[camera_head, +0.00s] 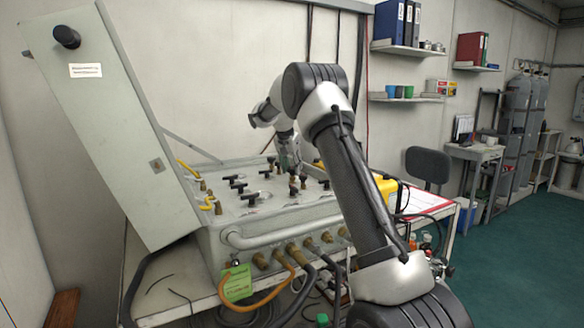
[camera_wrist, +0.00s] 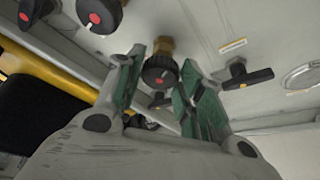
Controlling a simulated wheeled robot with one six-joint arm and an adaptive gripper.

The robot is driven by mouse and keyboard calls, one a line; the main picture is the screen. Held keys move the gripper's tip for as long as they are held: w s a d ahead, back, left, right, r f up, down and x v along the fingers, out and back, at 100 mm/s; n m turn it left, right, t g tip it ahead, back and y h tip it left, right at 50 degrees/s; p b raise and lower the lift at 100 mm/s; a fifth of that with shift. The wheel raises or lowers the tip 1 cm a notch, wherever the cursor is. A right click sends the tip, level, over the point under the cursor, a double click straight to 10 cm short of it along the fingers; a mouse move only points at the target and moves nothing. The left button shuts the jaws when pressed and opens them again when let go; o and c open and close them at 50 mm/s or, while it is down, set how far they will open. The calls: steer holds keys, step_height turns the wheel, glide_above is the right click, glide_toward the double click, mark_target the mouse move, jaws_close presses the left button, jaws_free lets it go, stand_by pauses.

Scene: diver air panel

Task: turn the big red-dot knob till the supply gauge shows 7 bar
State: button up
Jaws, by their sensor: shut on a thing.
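In the wrist view, a round black knob with a red dot (camera_wrist: 160,72) on a brass stem sits between the green-padded fingers of my gripper (camera_wrist: 163,80). The fingers are shut on it, one on each side. In the head view my gripper (camera_head: 289,160) points down at the back right part of the grey air panel (camera_head: 270,218), and hides the held knob. A pale round dial (camera_wrist: 302,76) is cut off at the right edge of the wrist view. I cannot read any gauge or tell which is the supply gauge.
Another red-dot knob (camera_wrist: 100,14) and a lever knob (camera_wrist: 28,14) are close by at upper left in the wrist view. A black T-handle (camera_wrist: 247,75) stands right of my fingers. The open panel lid (camera_head: 115,120) rises at left; hoses (camera_head: 265,298) hang in front.

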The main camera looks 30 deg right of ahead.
steer(key=shift+m, duration=0.5)
steer(key=o, duration=1)
steer(key=v, duration=1.2)
steer(key=shift+w, duration=0.2)
steer(key=shift+a, duration=0.1)
